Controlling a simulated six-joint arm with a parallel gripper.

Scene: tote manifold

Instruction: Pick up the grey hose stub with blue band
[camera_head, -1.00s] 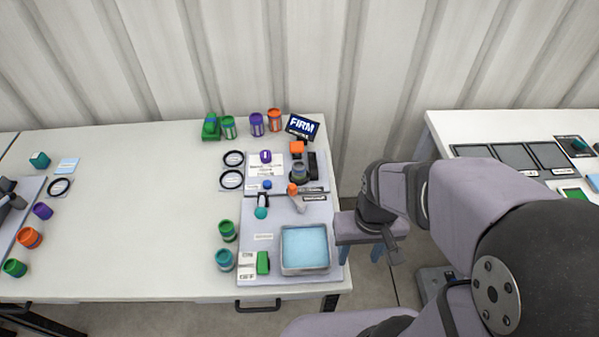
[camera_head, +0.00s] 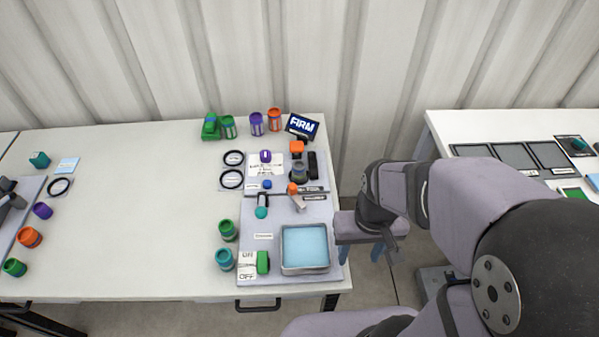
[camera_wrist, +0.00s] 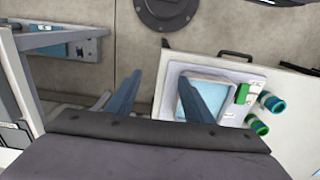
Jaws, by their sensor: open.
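A short grey cylinder (camera_head: 299,171) stands on the back part of the grey panel on the table in the head view. It may be the hose stub, but I cannot make out a blue band on it at this size. My gripper (camera_head: 362,253) is off the table's right edge, to the right of and nearer than that cylinder, and apart from it. In the wrist view my gripper (camera_wrist: 160,76) shows two blue fingers spread apart with nothing between them. The grey cylinder is not seen in the wrist view.
The panel also holds a blue-floored tray (camera_head: 305,247), a green block (camera_head: 262,262) and an orange-topped lever (camera_head: 296,198). Green (camera_head: 228,230) and teal (camera_head: 224,259) cups stand left of it. A FIRM sign (camera_head: 302,126) stands behind. The table's middle is clear.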

